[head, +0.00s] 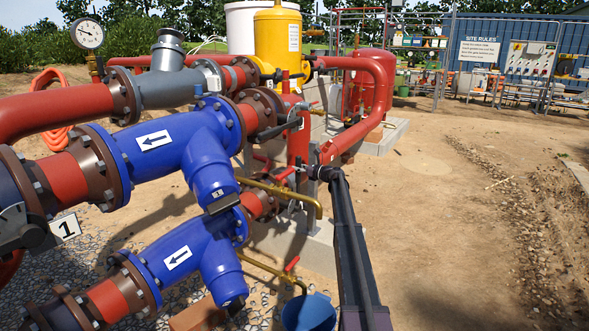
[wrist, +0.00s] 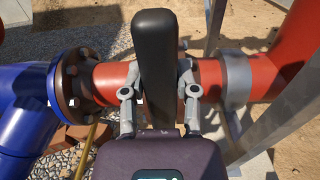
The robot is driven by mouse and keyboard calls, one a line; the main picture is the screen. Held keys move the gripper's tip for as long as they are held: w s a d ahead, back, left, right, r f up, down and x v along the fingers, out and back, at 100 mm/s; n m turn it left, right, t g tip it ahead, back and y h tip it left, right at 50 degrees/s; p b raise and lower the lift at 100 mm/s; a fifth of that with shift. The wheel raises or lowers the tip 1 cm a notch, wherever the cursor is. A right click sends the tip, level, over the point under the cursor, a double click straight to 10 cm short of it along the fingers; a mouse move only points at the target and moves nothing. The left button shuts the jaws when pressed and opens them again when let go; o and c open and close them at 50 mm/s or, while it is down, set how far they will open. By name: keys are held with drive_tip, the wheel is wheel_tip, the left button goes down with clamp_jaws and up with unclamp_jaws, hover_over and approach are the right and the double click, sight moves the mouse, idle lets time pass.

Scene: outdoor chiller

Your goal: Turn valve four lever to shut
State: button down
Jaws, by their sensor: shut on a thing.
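A black lever handle (wrist: 155,45) stands upright in the picture in the wrist view, in front of a red pipe (wrist: 110,80). My gripper (wrist: 159,95) is shut on this lever, with one grey finger on each side of it. No number shows on the lever, so I cannot read that it is valve four. In the head view my gripper (head: 316,172) is at the far end of my dark arm, beside the red pipework right of the blue strainers. The lever is too small and covered to make out there.
Blue strainers (head: 165,150) with arrows fill the left. A plate marked 1 (head: 66,229) hangs by the near pipe. Brass pipes (head: 280,191), a red-handled tap and a blue bucket (head: 309,312) are low beside my arm. Open sandy ground (head: 440,220) lies to the right.

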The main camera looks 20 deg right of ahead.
drive_tip(key=shift+c, duration=1.8)
unclamp_jaws()
drive_tip(key=shift+d+f, duration=0.1)
drive_tip(key=shift+d, duration=0.55)
drive_tip(key=shift+a, duration=0.35)
drive_tip(key=v, duration=1.2)
drive_tip(key=shift+s, duration=0.1)
